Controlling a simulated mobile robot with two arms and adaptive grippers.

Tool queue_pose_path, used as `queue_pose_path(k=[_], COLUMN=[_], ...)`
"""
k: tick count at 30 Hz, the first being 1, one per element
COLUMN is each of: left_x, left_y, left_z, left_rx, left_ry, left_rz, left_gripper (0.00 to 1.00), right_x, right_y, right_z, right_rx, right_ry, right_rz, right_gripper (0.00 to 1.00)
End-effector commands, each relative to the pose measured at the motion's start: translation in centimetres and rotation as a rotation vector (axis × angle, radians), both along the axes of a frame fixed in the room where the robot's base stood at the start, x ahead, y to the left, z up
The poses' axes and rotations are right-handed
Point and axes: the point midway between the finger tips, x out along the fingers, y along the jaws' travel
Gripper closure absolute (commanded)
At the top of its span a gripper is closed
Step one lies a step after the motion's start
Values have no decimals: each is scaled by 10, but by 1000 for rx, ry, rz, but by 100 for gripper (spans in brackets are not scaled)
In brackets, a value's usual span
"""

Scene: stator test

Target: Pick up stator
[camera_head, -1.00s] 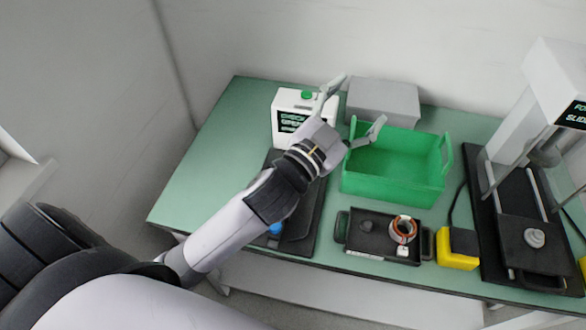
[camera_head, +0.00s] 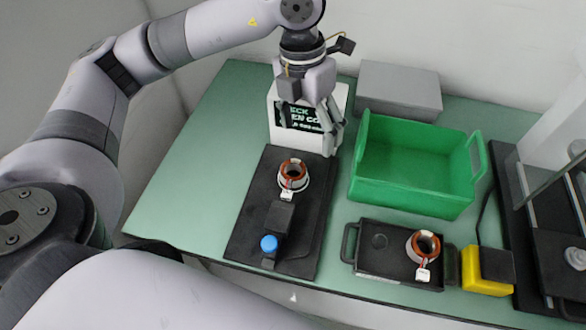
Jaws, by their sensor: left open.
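One stator (camera_head: 293,177), a white ring with copper windings and a small white tag, sits on the black test fixture (camera_head: 250,220) left of centre. A second similar stator (camera_head: 423,246) sits in the right part of the black handled tray (camera_head: 375,262). My left gripper (camera_head: 331,143) points down, open and empty. In the picture it is above and right of the fixture's stator, in front of the white display box (camera_head: 306,140), and apart from both stators. My right gripper is not in view.
The green bin (camera_head: 410,190) is empty and stands right of the gripper. A grey box (camera_head: 400,88) is behind it. A blue button (camera_head: 268,244) is at the fixture's front. A yellow-and-black block (camera_head: 487,270) and a black machine stand at right. The green table (camera_head: 190,180) is clear at left.

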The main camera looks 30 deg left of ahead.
Motion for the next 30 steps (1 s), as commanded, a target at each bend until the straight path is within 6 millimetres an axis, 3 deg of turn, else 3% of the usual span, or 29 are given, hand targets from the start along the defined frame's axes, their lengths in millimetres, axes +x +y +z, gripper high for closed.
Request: queue_pose_path(k=[3, 6, 21, 30], left_x=[6, 7, 6, 4], left_y=[26, 33, 32, 33], left_z=[4, -4, -103, -125], left_rx=[99, 126, 121, 121], left_ry=[-19, -19, -18, -18], left_rz=[49, 60, 57, 57], left_gripper=[26, 26, 26, 26], right_x=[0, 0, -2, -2], right_y=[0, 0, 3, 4], right_z=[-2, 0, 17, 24], right_rx=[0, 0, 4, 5], right_ry=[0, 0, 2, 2], right_rz=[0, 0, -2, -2], right_gripper=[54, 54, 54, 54])
